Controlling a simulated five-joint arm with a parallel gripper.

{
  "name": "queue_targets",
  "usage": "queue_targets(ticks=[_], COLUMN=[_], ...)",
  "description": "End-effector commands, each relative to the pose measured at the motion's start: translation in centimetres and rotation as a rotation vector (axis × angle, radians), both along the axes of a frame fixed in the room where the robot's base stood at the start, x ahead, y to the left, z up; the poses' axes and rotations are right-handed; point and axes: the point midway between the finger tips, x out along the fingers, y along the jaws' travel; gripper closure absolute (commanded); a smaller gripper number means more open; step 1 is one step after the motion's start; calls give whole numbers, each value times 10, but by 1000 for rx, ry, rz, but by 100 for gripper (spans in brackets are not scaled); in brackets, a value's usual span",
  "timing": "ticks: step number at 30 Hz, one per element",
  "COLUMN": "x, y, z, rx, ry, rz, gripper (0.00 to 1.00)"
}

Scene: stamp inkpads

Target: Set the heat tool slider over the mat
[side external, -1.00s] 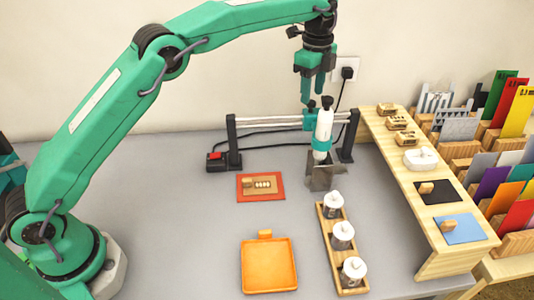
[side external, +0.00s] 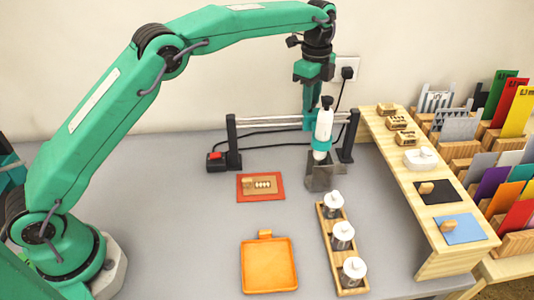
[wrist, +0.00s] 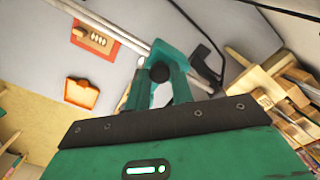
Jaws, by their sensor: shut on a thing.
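The heat tool slider (side external: 323,133) is a white upright cylinder with a teal band, a black top and a grey metal part below. It hangs on the twin rails near the right post. The red-orange mat (side external: 240,195) lies to its left on the table, with a stamp block on it. My gripper (side external: 314,105) is down at the slider's top and shut on it; its fingers hide part of the grip. The wrist view shows a dark round knob (wrist: 160,72) between the teal fingers, and the mat (wrist: 112,50) at upper left.
The rail frame (side external: 232,143) stands on dark posts, with a red switch box (side external: 217,161) at the left post. A long wooden rack of white-topped jars (side external: 343,235), an orange tray (side external: 269,287) and a wooden shelf (side external: 432,262) stand nearby. The table left of the mat is clear.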

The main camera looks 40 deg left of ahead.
Motion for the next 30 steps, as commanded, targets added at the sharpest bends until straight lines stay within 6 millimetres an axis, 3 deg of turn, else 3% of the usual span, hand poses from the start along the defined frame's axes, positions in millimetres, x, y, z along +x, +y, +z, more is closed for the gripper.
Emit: queue_targets(ticks=[14,30], x=[-10,-47], y=[9,47], z=[1,2], rx=[0,0], ry=[1,1], rz=[0,0], gripper=[100,100])
